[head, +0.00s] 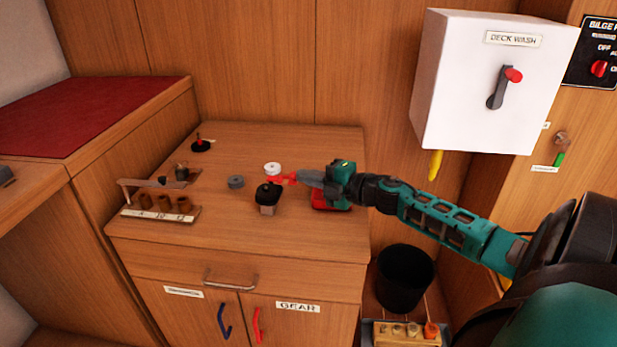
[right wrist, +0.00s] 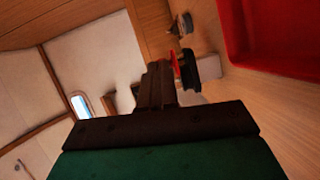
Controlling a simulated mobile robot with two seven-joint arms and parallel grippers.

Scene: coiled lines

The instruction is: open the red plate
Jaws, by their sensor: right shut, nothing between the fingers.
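A flat red piece with a raised rim (head: 322,204) lies on the wooden counter, partly hidden under my right gripper (head: 303,177). It also shows at the upper right of the right wrist view (right wrist: 275,45). A small red cross-shaped part (head: 282,179) is just left of my fingertips, in front of a white round cap (head: 272,168); I cannot tell whether the fingers touch it. My right gripper is shut and empty, low over the counter and pointing left. My left gripper is not in view.
A black-topped knob (head: 267,193) and a grey disc (head: 236,182) stand left of the gripper. A rack with brown cups (head: 160,213) is at the counter's left. A white DECK WASH box (head: 470,85) hangs at right, above a black bucket (head: 404,280).

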